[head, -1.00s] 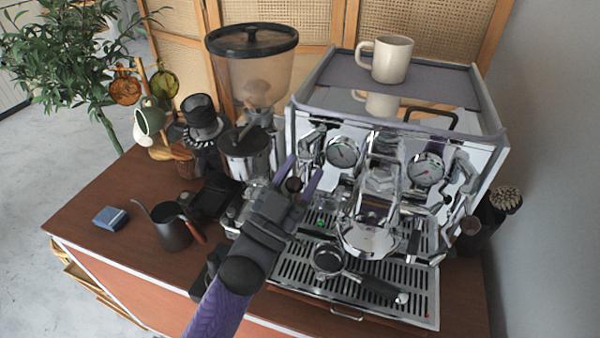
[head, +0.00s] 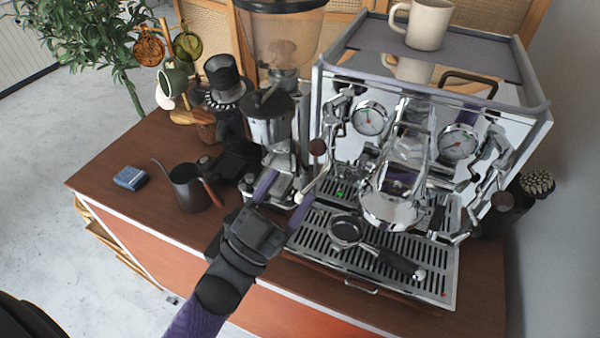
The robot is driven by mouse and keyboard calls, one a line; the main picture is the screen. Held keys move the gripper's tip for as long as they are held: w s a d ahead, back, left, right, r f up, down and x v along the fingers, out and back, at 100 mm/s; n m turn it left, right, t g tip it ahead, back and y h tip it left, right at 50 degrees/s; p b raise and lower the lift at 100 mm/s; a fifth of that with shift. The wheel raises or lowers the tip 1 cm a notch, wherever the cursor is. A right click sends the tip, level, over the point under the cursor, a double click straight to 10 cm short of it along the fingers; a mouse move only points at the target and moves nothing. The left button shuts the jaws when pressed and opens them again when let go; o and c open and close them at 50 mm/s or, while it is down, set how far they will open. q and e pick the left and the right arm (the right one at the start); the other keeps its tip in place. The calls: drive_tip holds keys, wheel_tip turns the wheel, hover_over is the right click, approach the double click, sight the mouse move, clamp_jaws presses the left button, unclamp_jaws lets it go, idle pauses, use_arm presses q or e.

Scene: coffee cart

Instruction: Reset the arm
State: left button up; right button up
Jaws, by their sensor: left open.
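My left gripper (head: 281,202) is open and empty, with its two purple fingers apart. It is in front of the grinder and the left end of the espresso machine (head: 400,105). My right gripper is not in view.
A portafilter (head: 347,231) lies on the drip tray (head: 318,224). The grinder (head: 270,130) stands left of the machine. A cream mug (head: 428,24) stands on the machine.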

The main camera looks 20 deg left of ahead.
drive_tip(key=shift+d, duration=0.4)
